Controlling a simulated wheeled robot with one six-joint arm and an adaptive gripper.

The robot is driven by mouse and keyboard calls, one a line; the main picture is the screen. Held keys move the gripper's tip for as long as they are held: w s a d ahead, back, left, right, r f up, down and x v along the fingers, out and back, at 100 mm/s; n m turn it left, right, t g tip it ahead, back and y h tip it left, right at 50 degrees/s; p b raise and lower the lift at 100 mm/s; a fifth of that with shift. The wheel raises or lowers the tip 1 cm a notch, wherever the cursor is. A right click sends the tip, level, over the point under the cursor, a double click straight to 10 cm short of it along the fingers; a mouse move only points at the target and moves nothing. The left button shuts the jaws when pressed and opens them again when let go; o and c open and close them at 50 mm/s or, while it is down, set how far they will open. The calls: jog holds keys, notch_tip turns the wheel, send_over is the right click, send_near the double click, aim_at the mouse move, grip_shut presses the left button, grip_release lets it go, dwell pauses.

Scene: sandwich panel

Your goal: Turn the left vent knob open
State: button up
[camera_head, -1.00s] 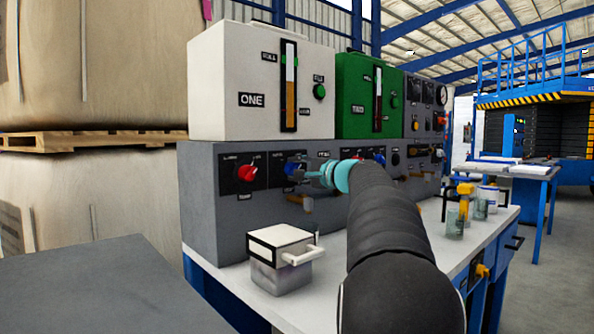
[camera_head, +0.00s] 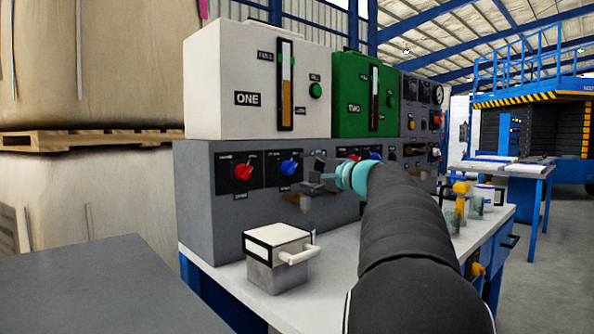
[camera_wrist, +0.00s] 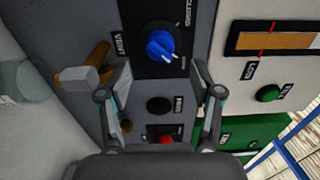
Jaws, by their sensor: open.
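The left vent knob is the blue knob (camera_head: 290,167) on the grey panel's front, and it shows large in the wrist view (camera_wrist: 160,45). Its white marks point to the lower right in the wrist view, toward a small label I cannot read and away from "CLOSED". My gripper (camera_head: 312,182) is open and empty, to the right of the knob and apart from it in the head view. In the wrist view my fingers (camera_wrist: 163,78) stand wide apart, with the knob beyond their tips, between their lines.
A red knob (camera_head: 243,172) sits left of the blue one. A brownish tap (camera_wrist: 85,75) juts out beside my left finger in the wrist view. A white-lidded box (camera_head: 279,246) stands on the bench below. White tank ONE (camera_head: 215,85) and a green tank (camera_head: 352,85) stand above.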

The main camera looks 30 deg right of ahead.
jog(key=s, duration=0.6)
jog(key=shift+d, duration=0.4)
